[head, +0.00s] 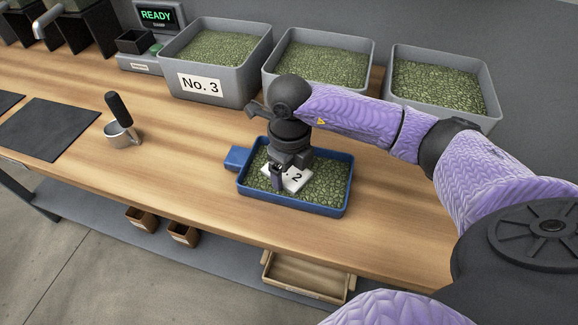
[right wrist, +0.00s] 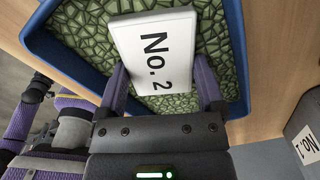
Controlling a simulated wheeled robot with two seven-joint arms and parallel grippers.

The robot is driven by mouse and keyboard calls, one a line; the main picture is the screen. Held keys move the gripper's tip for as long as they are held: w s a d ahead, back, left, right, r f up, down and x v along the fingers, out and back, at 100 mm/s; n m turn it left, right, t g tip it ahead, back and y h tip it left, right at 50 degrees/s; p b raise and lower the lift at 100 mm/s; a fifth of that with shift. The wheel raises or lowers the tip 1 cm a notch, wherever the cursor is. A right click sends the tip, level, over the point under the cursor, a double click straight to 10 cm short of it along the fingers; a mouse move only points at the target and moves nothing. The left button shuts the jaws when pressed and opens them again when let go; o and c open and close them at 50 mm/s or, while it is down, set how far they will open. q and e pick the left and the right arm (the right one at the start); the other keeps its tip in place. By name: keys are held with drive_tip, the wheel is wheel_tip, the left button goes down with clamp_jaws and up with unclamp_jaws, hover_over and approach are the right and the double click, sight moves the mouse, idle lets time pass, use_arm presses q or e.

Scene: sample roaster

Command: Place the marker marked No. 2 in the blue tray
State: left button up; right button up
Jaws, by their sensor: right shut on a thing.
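The blue tray (head: 345,187) stands on the bench and is filled with green beans. The white marker (head: 297,183), printed "No. 2", is at the tray's beans; I cannot tell whether it touches them. My right gripper (head: 287,175) reaches down over the tray. In the right wrist view its two purple fingers (right wrist: 165,95) stand on either side of the marker (right wrist: 160,75), shut on it, with the beans and the tray's blue wall (right wrist: 62,60) around it. My left gripper is not seen in the head view; purple parts of my other arm show at the left in the right wrist view.
A grey bin labelled "No. 3" (head: 221,90) and two more grey bins (head: 318,90) (head: 440,106) of green beans stand behind. A metal cup with a black-handled tool (head: 122,134) stands left. A "READY" display (head: 158,16) is at the back.

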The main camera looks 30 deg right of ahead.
sight(288, 172)
drive_tip(key=o, duration=1.1)
drive_tip(key=shift+c, duration=0.2)
use_arm(q)
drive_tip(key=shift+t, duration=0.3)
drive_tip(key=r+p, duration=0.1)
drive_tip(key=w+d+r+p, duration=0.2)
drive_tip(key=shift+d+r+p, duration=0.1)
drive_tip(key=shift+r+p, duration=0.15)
drive_tip(key=shift+p, duration=0.1)
use_arm(e)
wheel_tip(288, 172, up, 12)
drive_tip(key=shift+r, duration=0.1)
drive_tip(key=shift+a, duration=0.1)
